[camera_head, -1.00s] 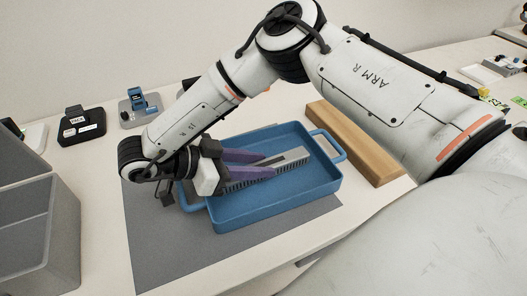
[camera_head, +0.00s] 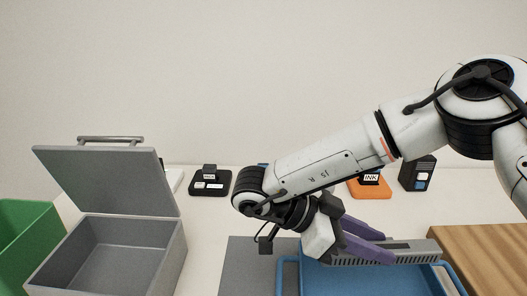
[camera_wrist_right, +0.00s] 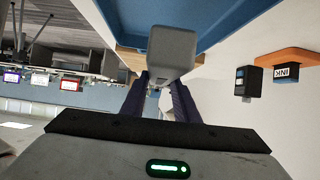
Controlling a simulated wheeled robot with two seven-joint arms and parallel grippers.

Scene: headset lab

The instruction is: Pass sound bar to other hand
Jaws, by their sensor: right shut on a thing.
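The sound bar (camera_head: 415,248) is a long grey bar with a slotted side. My right gripper (camera_head: 368,243) has its purple fingers shut on it, and the bar lies roughly level, pointing right. It appears to be above the blue tray (camera_head: 288,281). In the right wrist view the bar's blunt grey end (camera_wrist_right: 172,50) shows between the purple fingers (camera_wrist_right: 164,101), with the tray's blue side (camera_wrist_right: 225,18) behind it. My left gripper is not in view.
A grey box (camera_head: 112,262) with its lid open stands at left, beside a green bin (camera_head: 28,232). A wooden block (camera_head: 490,255) lies at right. Black (camera_head: 210,182) and orange (camera_head: 372,188) stands line the back. A grey mat (camera_head: 250,262) lies under the tray.

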